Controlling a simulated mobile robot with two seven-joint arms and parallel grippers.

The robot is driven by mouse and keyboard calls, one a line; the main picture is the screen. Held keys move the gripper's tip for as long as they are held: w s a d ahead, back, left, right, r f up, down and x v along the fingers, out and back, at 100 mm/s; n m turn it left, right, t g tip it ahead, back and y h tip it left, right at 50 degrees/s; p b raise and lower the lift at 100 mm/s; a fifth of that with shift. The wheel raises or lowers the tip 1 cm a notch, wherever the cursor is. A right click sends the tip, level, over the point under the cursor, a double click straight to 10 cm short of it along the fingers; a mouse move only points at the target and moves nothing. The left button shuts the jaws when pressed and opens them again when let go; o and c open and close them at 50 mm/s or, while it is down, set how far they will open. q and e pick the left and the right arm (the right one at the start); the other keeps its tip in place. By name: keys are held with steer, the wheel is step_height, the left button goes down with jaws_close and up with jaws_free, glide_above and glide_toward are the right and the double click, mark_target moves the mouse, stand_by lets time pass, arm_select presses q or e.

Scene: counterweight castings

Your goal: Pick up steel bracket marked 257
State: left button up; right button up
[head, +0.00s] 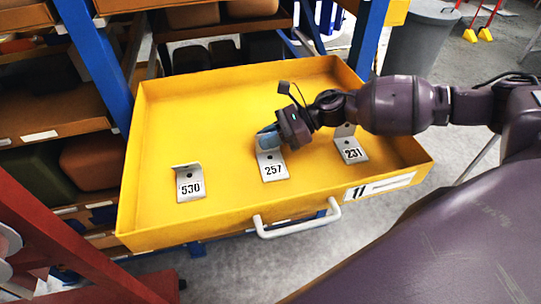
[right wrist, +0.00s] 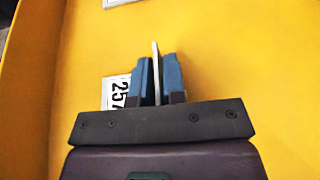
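The steel bracket marked 257 (head: 272,172) stands in the yellow drawer, between two similar brackets. Its labelled foot faces the drawer front, and its upright plate is mostly hidden in the head view. In the right wrist view, the label (right wrist: 117,91) shows left of the fingers. My right gripper (head: 268,138) reaches in from the right, over the upright plate. In the right wrist view its two blue fingers (right wrist: 158,80) are close together, with the thin plate (right wrist: 156,65) between them; they appear shut on it. The bracket appears to rest on the drawer floor. My left gripper is not in view.
Bracket 530 (head: 189,184) is to the left and bracket 231 (head: 351,150) to the right, under my right arm. The yellow drawer (head: 185,237) has raised walls and a white front handle (head: 298,226). Blue rack posts (head: 95,55) stand behind it. The drawer's back is clear.

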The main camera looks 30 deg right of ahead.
jaws_close()
steer(key=shift+r, duration=0.1)
